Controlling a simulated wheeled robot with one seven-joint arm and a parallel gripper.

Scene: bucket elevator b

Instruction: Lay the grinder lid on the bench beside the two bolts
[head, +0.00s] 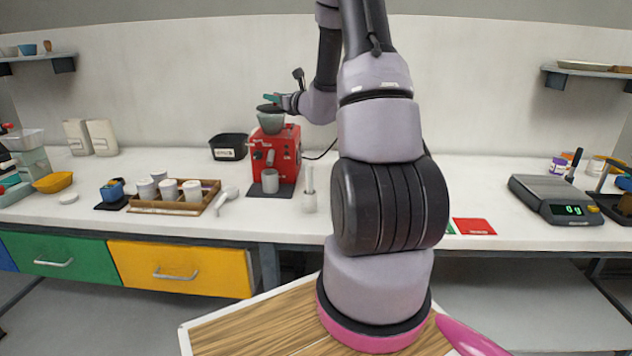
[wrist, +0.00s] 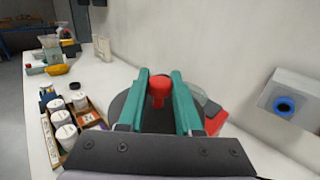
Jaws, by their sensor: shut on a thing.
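The red grinder (head: 275,158) stands at the back of the bench (head: 110,185), with a translucent hopper (head: 271,124) on top. The dark round lid (head: 268,108) is at the hopper's mouth; I cannot tell whether it touches the rim. My gripper (head: 273,98) is above the hopper, its teal fingers shut on the lid's red knob. In the wrist view the knob (wrist: 158,88) sits between the fingers, and the hopper (wrist: 208,104) shows past the lid's right edge. I cannot make out the two bolts in either view.
A wooden tray (head: 150,206) of white cups, a white spoon (head: 226,200) and a black bin (head: 229,146) lie left of the grinder. A white cylinder (head: 310,190) stands just right of it. A scale (head: 555,199) is at the far right. The front strip of bench is fairly clear.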

